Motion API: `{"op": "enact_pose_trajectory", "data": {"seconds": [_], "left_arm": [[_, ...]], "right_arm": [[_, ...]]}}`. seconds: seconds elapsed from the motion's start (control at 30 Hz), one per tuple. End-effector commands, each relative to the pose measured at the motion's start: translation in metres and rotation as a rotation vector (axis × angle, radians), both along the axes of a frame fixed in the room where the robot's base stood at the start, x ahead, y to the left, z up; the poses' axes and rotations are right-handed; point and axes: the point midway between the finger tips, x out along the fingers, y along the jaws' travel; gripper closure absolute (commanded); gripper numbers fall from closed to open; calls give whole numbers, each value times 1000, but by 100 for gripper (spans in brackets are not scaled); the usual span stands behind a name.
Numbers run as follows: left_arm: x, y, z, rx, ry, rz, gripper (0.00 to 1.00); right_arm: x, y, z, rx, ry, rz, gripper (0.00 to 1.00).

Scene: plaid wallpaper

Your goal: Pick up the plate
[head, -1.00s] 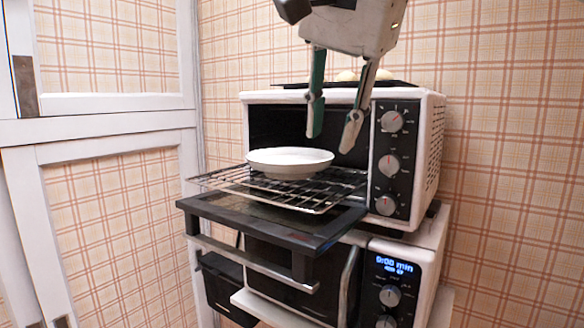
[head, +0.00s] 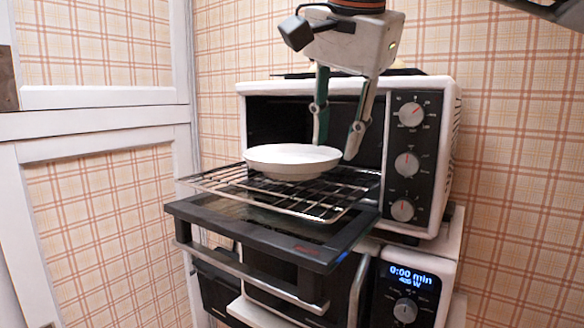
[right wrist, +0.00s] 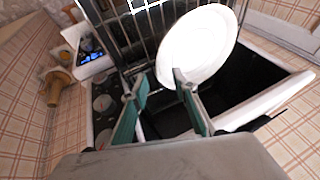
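A white round plate (head: 292,161) lies on the wire rack of the open toaster oven in the head view. The plate also shows at the top of the right wrist view (right wrist: 200,45). My right gripper (head: 336,150) points down from above, its two fingers spread apart and empty. In the right wrist view, one fingertip of the gripper (right wrist: 155,80) overlaps the plate's near edge; I cannot tell if it touches. My left gripper is not in view.
The wire rack (head: 330,200) sticks out over the lowered oven door (head: 290,243). The toaster oven (head: 440,150) stands on a microwave (head: 405,290) with a lit display. A tray rests on top of the oven. White panelled doors (head: 90,98) stand to the left.

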Motion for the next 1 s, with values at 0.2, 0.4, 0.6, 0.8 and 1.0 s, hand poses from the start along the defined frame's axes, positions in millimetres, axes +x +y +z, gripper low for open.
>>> {"op": "enact_pose_trajectory", "data": {"seconds": [0.2,0.4,0.6,0.8,1.0], "left_arm": [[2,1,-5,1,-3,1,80],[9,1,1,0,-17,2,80],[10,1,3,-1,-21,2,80],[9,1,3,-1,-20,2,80],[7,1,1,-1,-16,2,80]], "right_arm": [[14,1,-26,0,2,1,72],[17,1,-30,1,1,0,72],[17,1,-29,1,1,0,95],[17,1,-29,1,-1,0,100],[17,1,-28,0,-1,0,100]]}}
